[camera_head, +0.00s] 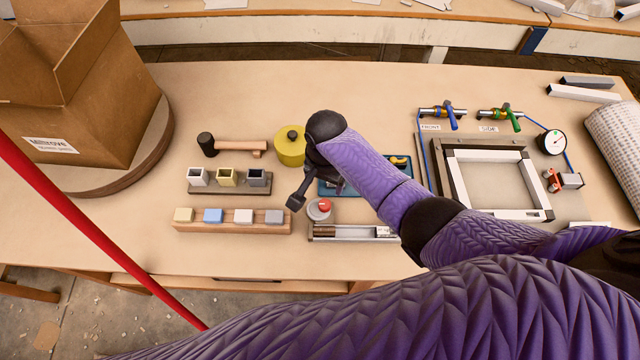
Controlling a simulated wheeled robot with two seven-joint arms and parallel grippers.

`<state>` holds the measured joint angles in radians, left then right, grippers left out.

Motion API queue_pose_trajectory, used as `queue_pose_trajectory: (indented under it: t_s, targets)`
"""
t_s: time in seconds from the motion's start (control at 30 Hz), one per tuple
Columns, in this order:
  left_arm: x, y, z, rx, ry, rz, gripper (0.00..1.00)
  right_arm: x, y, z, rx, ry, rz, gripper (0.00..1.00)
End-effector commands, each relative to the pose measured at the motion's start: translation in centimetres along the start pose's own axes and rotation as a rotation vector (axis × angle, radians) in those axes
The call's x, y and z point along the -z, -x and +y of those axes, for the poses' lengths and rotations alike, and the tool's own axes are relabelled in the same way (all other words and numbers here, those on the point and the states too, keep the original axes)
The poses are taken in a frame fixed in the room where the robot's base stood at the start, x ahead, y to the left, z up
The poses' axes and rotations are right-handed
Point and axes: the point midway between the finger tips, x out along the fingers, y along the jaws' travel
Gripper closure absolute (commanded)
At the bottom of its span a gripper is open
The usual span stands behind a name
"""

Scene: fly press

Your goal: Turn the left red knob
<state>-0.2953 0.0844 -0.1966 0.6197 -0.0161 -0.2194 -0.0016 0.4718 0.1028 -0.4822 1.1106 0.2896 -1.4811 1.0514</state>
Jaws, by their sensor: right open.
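A small red knob (324,205) sits on a round pale base on the bench, just left of the picture's middle. A second red part (553,179) is on a small fitting at the right, beside the white frame. My right gripper (312,190) is over the bench, just above and left of the first red knob in the picture. One dark finger points down to the left; the arm partly hides the rest. The gripper is open, and I see nothing held in it. Whether it touches the knob, I cannot tell. My left gripper is not in view.
A wooden block rack (232,228), small cups (228,190), a mallet (232,145) and a yellow round container (290,148) are left of the gripper. A cardboard box (80,110) stands far left. A red bar (100,235) crosses the left foreground. Valves (443,113) and a gauge (551,141) are right.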

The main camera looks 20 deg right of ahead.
Motion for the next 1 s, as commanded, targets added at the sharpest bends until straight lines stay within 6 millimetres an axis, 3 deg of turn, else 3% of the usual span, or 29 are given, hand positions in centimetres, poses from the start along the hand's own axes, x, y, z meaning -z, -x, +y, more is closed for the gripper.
queue_pose_trajectory:
  t_s: [0.1,0.3,0.43,0.7,0.77,1.0]
  targets:
    - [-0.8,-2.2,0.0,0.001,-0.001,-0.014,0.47,-0.1,-3.6,0.1,-0.004,0.000,-0.003,0.21]
    - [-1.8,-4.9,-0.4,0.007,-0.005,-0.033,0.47,0.0,-8.0,0.1,-0.003,0.000,-0.001,0.21]
    - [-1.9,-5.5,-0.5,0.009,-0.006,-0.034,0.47,-0.1,-9.1,0.1,-0.001,0.000,-0.001,0.21]
    - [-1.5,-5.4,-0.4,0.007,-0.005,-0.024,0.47,0.0,-9.1,0.0,0.000,0.000,0.000,0.21]
    - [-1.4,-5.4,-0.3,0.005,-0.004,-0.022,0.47,0.0,-9.1,0.0,-0.001,0.000,0.000,0.32]
    - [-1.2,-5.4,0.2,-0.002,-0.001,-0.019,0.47,0.0,-9.1,0.1,-0.001,0.000,0.000,0.83]
